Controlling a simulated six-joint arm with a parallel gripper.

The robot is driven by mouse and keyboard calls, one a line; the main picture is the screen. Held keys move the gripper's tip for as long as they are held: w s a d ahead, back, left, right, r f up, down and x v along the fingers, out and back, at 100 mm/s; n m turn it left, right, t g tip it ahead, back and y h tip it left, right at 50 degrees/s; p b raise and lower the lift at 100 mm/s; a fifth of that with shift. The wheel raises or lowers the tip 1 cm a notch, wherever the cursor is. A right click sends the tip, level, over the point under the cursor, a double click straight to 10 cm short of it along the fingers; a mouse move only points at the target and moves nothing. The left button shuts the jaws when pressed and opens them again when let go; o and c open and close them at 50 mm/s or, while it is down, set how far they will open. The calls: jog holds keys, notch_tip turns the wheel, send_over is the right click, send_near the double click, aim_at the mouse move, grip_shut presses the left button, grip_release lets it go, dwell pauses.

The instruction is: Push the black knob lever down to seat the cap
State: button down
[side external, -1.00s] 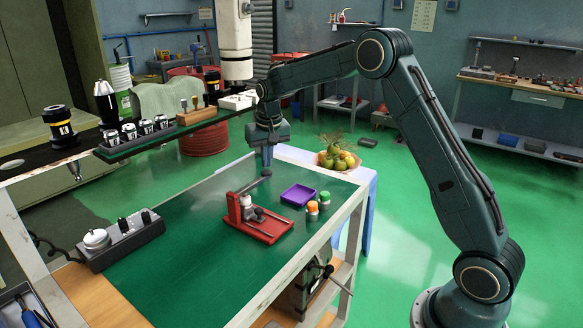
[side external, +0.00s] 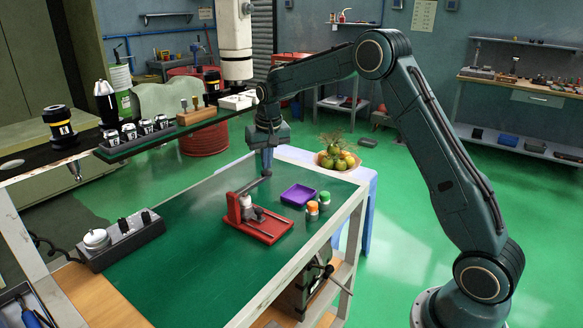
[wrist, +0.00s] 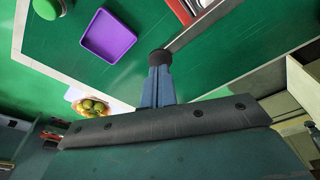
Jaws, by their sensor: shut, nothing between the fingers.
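The red press (side external: 262,226) stands on the green cart top, with a small light-coloured cap or vial (side external: 246,201) at its upright; how far the cap is seated is too small to tell. The press's grey lever (side external: 252,184) rises to the right and ends in a black knob (side external: 266,174). My gripper (side external: 267,167) points down with its fingers shut and empty, right at the top of the knob. In the wrist view the knob (wrist: 159,57) sits at the fingertips (wrist: 158,70), seemingly touching, with the lever (wrist: 200,26) running off to the upper right.
A purple tray (side external: 298,195) and two small vials, one orange-capped (side external: 312,208) and one green-capped (side external: 325,198), stand right of the press. A dark block with a white round piece (side external: 96,239) lies at left. The front middle of the top is clear.

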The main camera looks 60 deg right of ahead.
aim_at(267, 172)
jog(key=shift+f, duration=2.15)
dwell(1.9)
jog(key=shift+r, duration=0.1)
jog(key=shift+r, duration=4.05)
